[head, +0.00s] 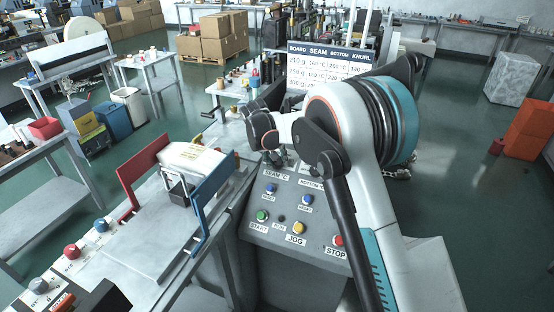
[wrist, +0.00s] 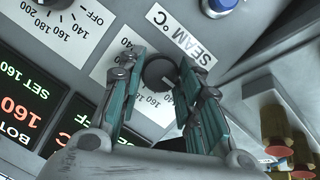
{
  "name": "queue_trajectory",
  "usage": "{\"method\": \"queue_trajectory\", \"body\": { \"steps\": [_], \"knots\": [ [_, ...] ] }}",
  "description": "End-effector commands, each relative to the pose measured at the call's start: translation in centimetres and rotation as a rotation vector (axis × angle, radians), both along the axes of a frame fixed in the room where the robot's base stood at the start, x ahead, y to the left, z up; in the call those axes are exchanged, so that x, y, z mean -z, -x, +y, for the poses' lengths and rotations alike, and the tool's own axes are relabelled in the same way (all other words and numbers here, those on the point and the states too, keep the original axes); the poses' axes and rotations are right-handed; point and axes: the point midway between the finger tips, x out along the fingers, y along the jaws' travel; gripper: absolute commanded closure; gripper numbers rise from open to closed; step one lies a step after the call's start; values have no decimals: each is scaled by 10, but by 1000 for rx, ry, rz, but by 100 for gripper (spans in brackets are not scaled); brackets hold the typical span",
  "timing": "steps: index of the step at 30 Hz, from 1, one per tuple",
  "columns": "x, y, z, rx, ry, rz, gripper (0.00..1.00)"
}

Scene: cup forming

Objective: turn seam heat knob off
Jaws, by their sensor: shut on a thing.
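The seam heat knob (wrist: 158,73) is a dark round knob on a white dial plate with numbers, beside the SEAM °C label (wrist: 182,38) in the wrist view. My gripper (wrist: 160,66) has its teal-padded fingers on both sides of the knob and is shut on it. A light mark shows on the knob, but its exact setting is hard to read. The dial's OFF mark is not visible. In the head view my gripper (head: 278,157) is at the top of the grey control panel (head: 262,236), and my arm hides the knob.
A second dial plate (wrist: 68,18) with an OFF mark and a display (wrist: 22,102) reading SET 160 lie beside the seam dial. Blue, green, yellow and red buttons, including STOP (head: 338,241), sit lower on the panel. A settings board (head: 325,66) stands behind.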

Motion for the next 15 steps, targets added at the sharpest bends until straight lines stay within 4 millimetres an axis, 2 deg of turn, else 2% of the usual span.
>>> {"method": "queue_trajectory", "body": {
  "steps": [3,4,6,15],
  "knots": [
    [0,0,0,-1,-1,-1,92],
    [0,0,0,-1,-1,-1,63],
    [0,0,0,-1,-1,-1,47],
    [0,0,0,1,0,0,47]
  ]
}}
